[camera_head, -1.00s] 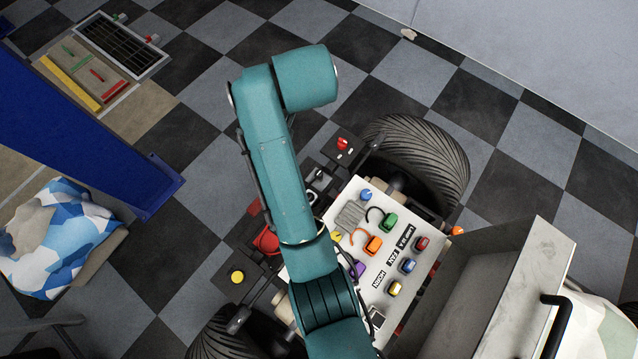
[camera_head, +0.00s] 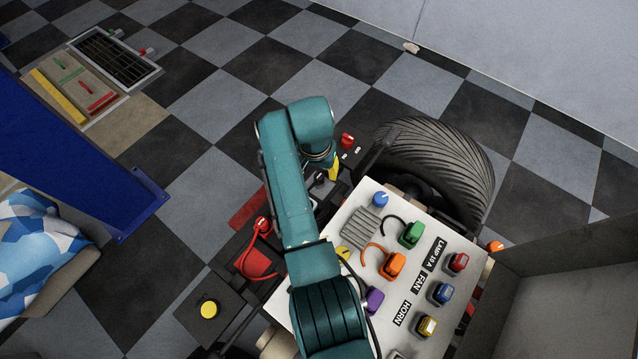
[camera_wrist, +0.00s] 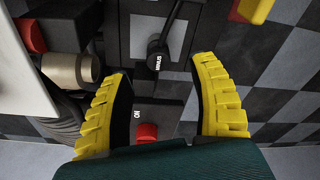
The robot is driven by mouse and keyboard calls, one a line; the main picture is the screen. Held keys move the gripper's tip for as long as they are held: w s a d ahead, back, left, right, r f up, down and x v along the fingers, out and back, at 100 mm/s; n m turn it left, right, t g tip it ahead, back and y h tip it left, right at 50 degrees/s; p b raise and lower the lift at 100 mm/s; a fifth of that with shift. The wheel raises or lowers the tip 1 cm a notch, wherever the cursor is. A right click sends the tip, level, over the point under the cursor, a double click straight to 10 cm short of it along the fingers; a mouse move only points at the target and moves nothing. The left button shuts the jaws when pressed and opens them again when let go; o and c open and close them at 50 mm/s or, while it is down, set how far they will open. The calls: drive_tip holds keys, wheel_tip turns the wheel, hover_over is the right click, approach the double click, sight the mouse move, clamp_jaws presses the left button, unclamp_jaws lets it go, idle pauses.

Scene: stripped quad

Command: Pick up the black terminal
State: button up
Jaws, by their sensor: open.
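A black round-headed part with a thin black stem or lead and a small white label (camera_wrist: 158,48) lies on a grey plate in the wrist view. It looks like the black terminal, though the label is too small to read surely. My gripper (camera_wrist: 163,70) is open, its yellow ribbed fingers left and right of this part's lower end, with nothing between them gripped. I cannot tell the height gap. In the head view, my gripper (camera_head: 332,170) is mostly hidden by my teal wrist, over the quad's dark frame. The terminal is not clearly visible there.
A white panel (camera_head: 372,215) with coloured switches stands right, beside a big tyre (camera_head: 445,165). A red cabled terminal (camera_head: 262,224) lies left.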

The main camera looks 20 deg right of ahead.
sight(319, 176)
drive_tip(key=f+b, duration=0.1)
drive_tip(key=f, duration=0.1)
drive_tip(key=f+b, duration=0.3)
drive_tip(key=shift+w+d+f, duration=0.15)
drive_tip(key=shift+d+f, duration=0.1)
drive_tip(key=shift+f, duration=0.1)
drive_tip(key=shift+r, duration=0.15)
clamp_jaws()
